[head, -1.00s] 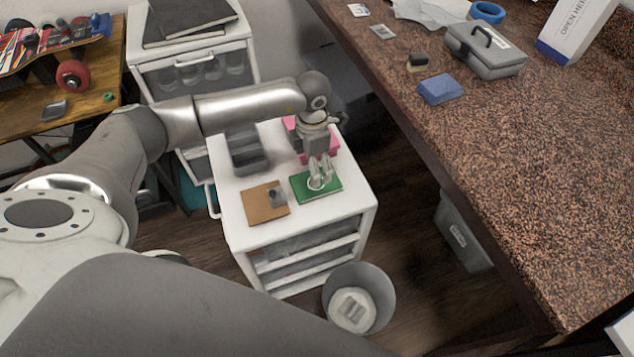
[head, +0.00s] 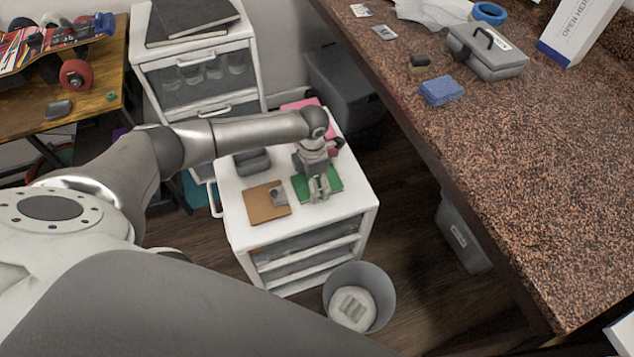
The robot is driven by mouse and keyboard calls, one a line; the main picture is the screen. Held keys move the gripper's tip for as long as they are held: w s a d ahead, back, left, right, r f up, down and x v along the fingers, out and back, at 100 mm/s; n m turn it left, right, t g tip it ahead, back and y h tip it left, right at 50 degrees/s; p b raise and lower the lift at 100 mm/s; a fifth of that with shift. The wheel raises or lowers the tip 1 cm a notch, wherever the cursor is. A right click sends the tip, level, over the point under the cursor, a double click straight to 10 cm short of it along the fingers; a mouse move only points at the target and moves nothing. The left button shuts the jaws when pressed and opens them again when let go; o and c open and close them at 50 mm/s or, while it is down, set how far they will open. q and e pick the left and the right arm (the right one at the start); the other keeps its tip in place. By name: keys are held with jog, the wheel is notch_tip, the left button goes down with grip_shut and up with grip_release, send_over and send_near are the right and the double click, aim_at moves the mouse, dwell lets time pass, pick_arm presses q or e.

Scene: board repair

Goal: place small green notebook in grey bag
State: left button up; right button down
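The small green notebook (head: 333,181) lies flat on the top of the white drawer cabinet (head: 237,224). My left gripper (head: 319,198) points down over the notebook's middle and near edge and hides part of it. Its fingertips look very close to the notebook; I cannot tell whether they touch it or how far apart they are. No thing is clearly a grey bag; a grey container with a label (head: 461,236) stands low beside the counter. My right gripper is not in view.
A brown notebook (head: 262,206) with a small grey item on it lies left of the green one. A grey tray (head: 252,162) and a pink item (head: 300,105) are behind. A round grey bin (head: 383,293) stands on the floor in front. The speckled counter (head: 520,150) is at right.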

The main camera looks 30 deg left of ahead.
pick_arm(q)
jog(key=c, duration=0.7)
jog(key=shift+r, duration=0.1)
